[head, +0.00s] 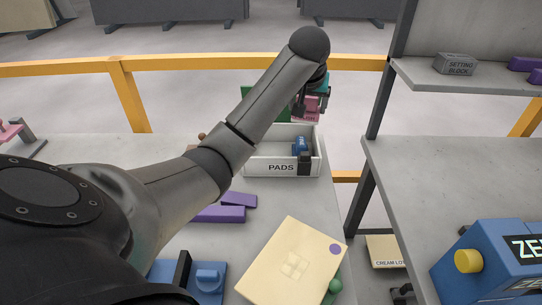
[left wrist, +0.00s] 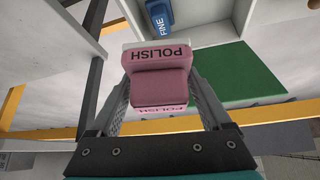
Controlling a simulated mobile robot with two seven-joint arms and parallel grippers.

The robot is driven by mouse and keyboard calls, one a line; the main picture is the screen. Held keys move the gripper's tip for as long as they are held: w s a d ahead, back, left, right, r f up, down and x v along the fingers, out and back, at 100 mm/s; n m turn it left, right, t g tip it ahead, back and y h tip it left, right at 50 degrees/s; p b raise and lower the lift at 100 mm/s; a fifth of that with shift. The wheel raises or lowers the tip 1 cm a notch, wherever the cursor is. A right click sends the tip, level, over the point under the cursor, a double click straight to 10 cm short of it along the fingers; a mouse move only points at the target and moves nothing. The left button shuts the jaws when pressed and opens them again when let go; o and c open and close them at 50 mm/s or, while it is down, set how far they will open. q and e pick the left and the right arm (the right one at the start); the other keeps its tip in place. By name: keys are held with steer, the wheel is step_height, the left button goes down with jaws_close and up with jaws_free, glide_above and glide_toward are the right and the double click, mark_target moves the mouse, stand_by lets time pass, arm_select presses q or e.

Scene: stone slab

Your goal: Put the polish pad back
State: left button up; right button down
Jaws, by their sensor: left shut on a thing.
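The pink polish pad (head: 304,109), labelled POLISH, is held by my left gripper (head: 311,92) at the far side of the white tray marked PADS (head: 252,167). In the left wrist view the polish pad (left wrist: 158,86) sits between the two fingers, which are shut on it. A blue pad labelled FINE (head: 300,145) stands in the right part of the tray. The FINE pad also shows in the left wrist view (left wrist: 158,15). The left part of the tray floor looks bare. My right gripper is not in view.
A green panel (left wrist: 225,72) lies beside the tray. Purple blocks (head: 238,200), a cream slab (head: 290,262) and a blue tool (head: 208,278) lie on the near bench. A shelf unit (head: 463,165) with a blue machine (head: 490,260) stands on the right.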

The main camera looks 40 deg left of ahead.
arm_select(q)
steer(key=n+y, duration=0.1)
steer(key=n, duration=0.1)
glide_above(271, 149)
steer(key=s+d, duration=0.1)
steer(key=d, duration=0.1)
step_height(271, 149, down, 8)
steer(key=shift+g, duration=0.4)
steer(key=f, duration=0.3)
steer(key=f+b, duration=0.1)
steer(key=f, duration=0.1)
steer(key=shift+s+a+f, duration=0.15)
steer(key=shift+s+a, duration=0.2)
steer(key=shift+a, duration=0.05)
steer(key=shift+f+b, duration=0.7)
steer(key=shift+f, duration=1.7)
steer(key=shift+f, duration=0.15)
steer(key=o, duration=1.1)
